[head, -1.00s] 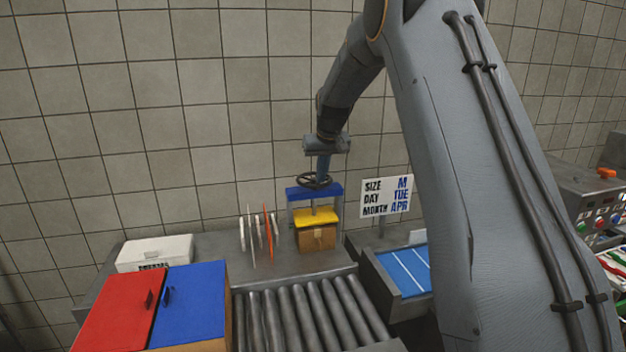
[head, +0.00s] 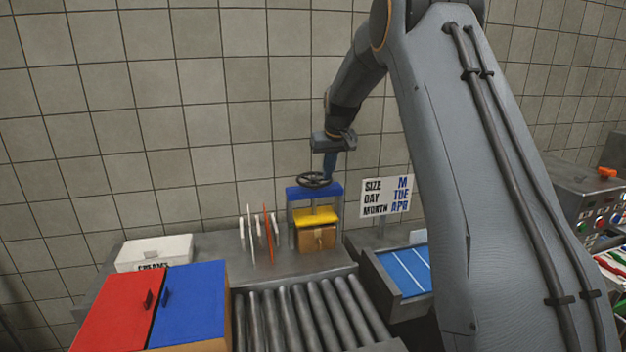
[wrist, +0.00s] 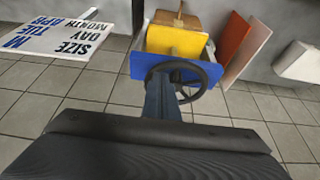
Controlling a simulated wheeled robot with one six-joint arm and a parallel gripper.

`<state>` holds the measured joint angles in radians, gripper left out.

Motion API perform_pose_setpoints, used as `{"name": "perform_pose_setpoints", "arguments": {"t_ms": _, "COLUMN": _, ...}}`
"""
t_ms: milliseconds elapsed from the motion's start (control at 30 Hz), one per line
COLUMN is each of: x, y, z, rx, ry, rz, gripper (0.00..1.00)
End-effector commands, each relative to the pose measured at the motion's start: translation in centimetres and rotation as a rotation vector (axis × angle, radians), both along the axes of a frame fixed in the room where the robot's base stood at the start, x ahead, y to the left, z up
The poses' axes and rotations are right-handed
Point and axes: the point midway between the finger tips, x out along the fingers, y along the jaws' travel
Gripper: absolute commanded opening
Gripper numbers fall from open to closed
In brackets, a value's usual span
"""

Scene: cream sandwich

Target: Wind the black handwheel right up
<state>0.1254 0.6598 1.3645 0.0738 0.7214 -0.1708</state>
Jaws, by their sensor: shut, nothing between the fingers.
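The black handwheel (head: 303,181) lies flat on top of a small press with a blue top plate (head: 302,193) and a yellow plate (head: 316,215). It also shows in the wrist view (wrist: 217,70). The yellow plate sits at or just above a brown box (head: 317,238); I cannot tell whether they touch. My gripper (head: 329,177) is shut and empty, pointing down at the right side of the wheel. In the wrist view the blue-grey fingers (wrist: 160,98) overlap the wheel's left part and hide some of it. Whether they touch the rim is unclear.
A sign (head: 386,197) stands right of the press, above a blue tray (head: 403,268). A roller conveyor (head: 300,315) and red and blue lids (head: 195,305) lie in front. The tiled wall is behind.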

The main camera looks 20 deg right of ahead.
Motion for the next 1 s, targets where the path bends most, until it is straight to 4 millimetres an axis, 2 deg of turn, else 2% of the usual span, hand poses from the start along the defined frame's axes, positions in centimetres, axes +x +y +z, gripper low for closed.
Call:
{"name": "perform_pose_setpoints", "arguments": {"t_ms": 200, "x": 0.9, "y": -0.9, "z": 0.0, "rx": 0.0, "ry": 0.0, "rz": -0.001, "gripper": 0.0}}
{"name": "perform_pose_setpoints", "arguments": {"t_ms": 567, "x": 0.9, "y": -1.0, "z": 0.0, "rx": 0.0, "ry": 0.0, "rz": 0.0, "gripper": 0.0}}
{"name": "perform_pose_setpoints", "arguments": {"t_ms": 1000, "x": 0.9, "y": -1.0, "z": 2.5, "rx": 0.0, "ry": -0.001, "rz": 0.0, "gripper": 0.0}}
